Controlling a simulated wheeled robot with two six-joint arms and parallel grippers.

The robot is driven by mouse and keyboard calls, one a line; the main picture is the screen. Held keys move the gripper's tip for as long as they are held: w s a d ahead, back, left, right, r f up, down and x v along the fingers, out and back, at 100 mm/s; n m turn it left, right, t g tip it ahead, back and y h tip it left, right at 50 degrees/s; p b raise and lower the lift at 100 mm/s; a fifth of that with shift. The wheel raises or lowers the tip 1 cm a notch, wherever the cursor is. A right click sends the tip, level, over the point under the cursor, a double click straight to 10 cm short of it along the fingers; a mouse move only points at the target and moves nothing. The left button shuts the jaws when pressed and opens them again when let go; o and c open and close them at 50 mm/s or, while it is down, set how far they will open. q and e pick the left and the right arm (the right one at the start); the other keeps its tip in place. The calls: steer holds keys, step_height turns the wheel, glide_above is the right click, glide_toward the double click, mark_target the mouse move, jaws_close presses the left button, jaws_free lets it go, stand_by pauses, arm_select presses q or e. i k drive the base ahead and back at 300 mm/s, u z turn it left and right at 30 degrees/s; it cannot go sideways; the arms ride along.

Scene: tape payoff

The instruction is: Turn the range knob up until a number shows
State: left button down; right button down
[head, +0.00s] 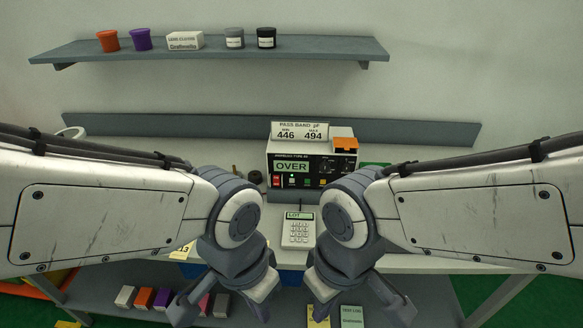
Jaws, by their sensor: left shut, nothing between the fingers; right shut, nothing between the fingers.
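The meter (310,147) stands on the bench at the centre, with a dark front panel. Its green display (291,167) reads "OVER". A dark round knob (328,167) with marks around it sits right of the display; its label and pointer are too small to read. My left gripper (225,298) is shut and empty, low in front of the bench, left of centre. My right gripper (357,298) is shut and empty, low and right of centre. Both are well apart from the meter.
A sign (299,131) above the meter reads "PASS BAND pF", MIN 446, MAX 494. An orange fixture (345,145) sits on the meter's top. A keypad device (299,229) lies in front, between my arms. A wall shelf (210,50) holds pots and a box. Small coloured boxes (163,298) stand below.

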mark_target(324, 166)
steer(key=k, duration=0.5)
steer(key=u, duration=1.3)
steer(key=i, duration=1.05)
steer(key=z, duration=2)
